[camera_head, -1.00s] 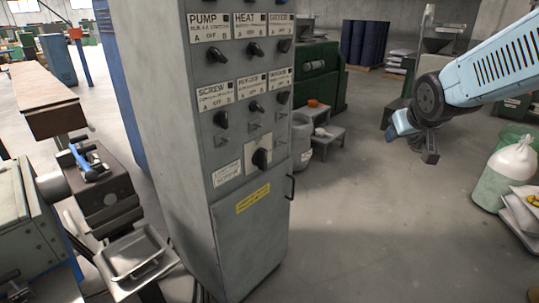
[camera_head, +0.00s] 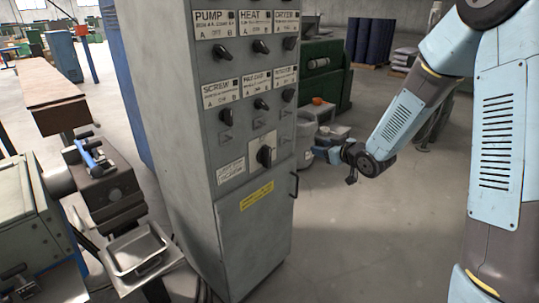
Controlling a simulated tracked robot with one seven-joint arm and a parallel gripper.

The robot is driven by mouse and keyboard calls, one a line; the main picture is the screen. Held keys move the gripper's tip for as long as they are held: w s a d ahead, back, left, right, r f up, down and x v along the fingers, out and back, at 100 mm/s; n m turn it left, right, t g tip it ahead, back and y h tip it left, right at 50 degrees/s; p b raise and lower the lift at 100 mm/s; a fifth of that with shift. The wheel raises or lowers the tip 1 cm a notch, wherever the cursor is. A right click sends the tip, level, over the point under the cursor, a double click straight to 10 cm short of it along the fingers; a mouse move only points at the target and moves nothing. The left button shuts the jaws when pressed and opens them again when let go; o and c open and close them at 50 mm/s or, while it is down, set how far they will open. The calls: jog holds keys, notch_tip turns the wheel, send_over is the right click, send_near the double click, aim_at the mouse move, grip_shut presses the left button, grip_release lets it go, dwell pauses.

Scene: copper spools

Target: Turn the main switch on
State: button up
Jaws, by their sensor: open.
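The grey control cabinet (camera_head: 195,160) stands upright left of centre. Its front carries several black rotary knobs with labels such as PUMP, HEAT and SCREW. A larger black rotary switch (camera_head: 265,156) sits on a pale square plate low on the panel, beside a small white label (camera_head: 231,171) and above a yellow label; which one is the main switch I cannot read. My gripper (camera_head: 336,156) is right of the cabinet, apart from it, at about the height of the larger switch. It is open and empty, pointing left towards the cabinet. Its fingers are small in the picture.
A black door handle (camera_head: 294,186) sticks out from the cabinet's right edge. A pale bucket (camera_head: 305,140) stands behind my gripper. A metal tray (camera_head: 137,250) and machine parts stand left of the cabinet.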

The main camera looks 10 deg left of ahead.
aim_at(270, 154)
jog(key=s+a+f+n+g+y, duration=0.1)
jog(key=s+a+f+y, duration=0.1)
jog(key=a+f+y, duration=0.5)
jog(key=shift+h, duration=0.6)
jog(key=x, duration=1.4)
jog(key=shift+s+a+f, duration=0.15)
jog(key=shift+s+f, duration=0.1)
jog(key=shift+s, duration=0.05)
grip_shut()
